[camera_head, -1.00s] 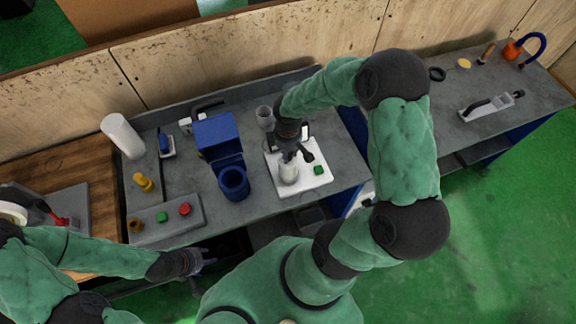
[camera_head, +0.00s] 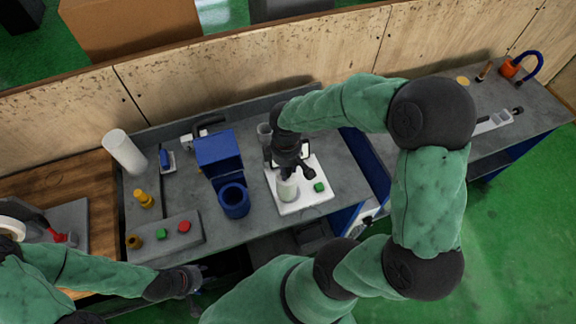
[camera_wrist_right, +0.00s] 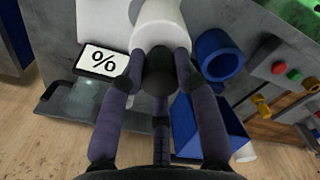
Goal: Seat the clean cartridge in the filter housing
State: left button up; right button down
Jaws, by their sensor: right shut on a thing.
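The clean cartridge is a white cylinder (camera_head: 288,188) on the white plate with a green button (camera_head: 310,202); I cannot tell whether it touches the plate. My right gripper (camera_head: 291,170) is above it with fingers around its top. In the right wrist view my fingers (camera_wrist_right: 160,65) close around a dark end, with the white cylinder (camera_wrist_right: 160,22) beyond. The filter housing is a blue open cup (camera_head: 234,201) just left of the plate; it also shows in the wrist view (camera_wrist_right: 219,56). My left gripper (camera_head: 196,281) is low at the bench's front edge, its fingers unclear.
A blue box (camera_head: 218,150) stands behind the housing. A grey button panel (camera_head: 190,240) lies front left. A white roll (camera_head: 124,151) and yellow fitting (camera_head: 144,199) are further left. A percent display (camera_wrist_right: 102,60) shows in the wrist view.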

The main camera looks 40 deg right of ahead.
jog(key=s+a+r, duration=0.6)
jog(key=s+a, duration=0.1)
jog(key=a, duration=0.1)
jog(key=w+a+r+b, duration=0.1)
jog(key=w+a+b, duration=0.35)
jog(key=w, duration=0.45)
jog(key=w+a+r+b, duration=0.1)
jog(key=w+a+b, duration=0.3)
jog(key=w, duration=0.5)
notch_tip(320, 180, down, 17)
jog(key=b, duration=0.3)
jog(key=shift+d+f+b, duration=0.15)
jog(key=shift+d+b, duration=0.15)
jog(key=shift+d, duration=0.1)
jog(key=shift+s+f, duration=0.1)
jog(key=c, duration=0.9)
grip_release()
jog(key=shift+f, duration=0.1)
